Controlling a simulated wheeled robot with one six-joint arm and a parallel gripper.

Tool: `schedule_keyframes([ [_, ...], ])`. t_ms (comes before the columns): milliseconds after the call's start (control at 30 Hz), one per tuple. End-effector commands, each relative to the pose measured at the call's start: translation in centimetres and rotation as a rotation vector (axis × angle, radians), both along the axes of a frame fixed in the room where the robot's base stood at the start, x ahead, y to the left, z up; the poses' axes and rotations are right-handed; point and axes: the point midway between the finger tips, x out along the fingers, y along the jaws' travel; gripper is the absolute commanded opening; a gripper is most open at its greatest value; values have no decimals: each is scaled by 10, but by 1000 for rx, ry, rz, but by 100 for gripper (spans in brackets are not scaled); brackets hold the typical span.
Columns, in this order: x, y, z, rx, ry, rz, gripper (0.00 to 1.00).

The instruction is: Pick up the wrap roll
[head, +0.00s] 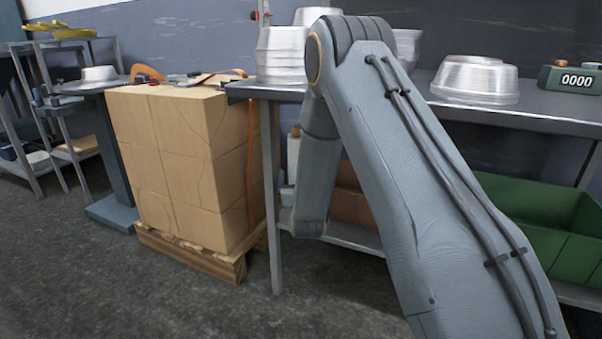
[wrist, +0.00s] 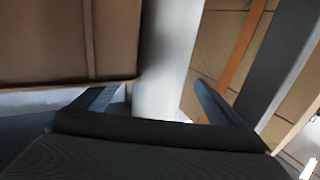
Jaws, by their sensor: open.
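The wrap roll (wrist: 168,55) is a pale white upright cylinder in the middle of the wrist view. My gripper (wrist: 150,95) is open, with one finger to the left of the roll and one to the right. The roll's lower part shows between the fingers; I cannot tell whether either finger touches it. In the head view, a white upright shape that looks like the roll (head: 293,155) stands under the table, just left of my arm and partly hidden by it.
A brown carton (wrist: 45,40) is close on the left in the wrist view. Stacked cartons (head: 185,160) with an orange strap stand on a pallet (head: 190,250) left of the table (head: 550,105). The table leg (head: 270,200) is near my arm. A green bin (head: 560,225) sits right.

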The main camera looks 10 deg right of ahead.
Motion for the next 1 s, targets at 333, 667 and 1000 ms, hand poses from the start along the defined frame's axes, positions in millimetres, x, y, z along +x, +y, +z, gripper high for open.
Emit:
schedule_keyframes([
  [333, 41, -7, -2, 1, -2, 0, 91],
  [667, 44, -8, -1, 0, 0, 0, 86],
  [1000, 44, -8, -1, 1, 0, 0, 29],
])
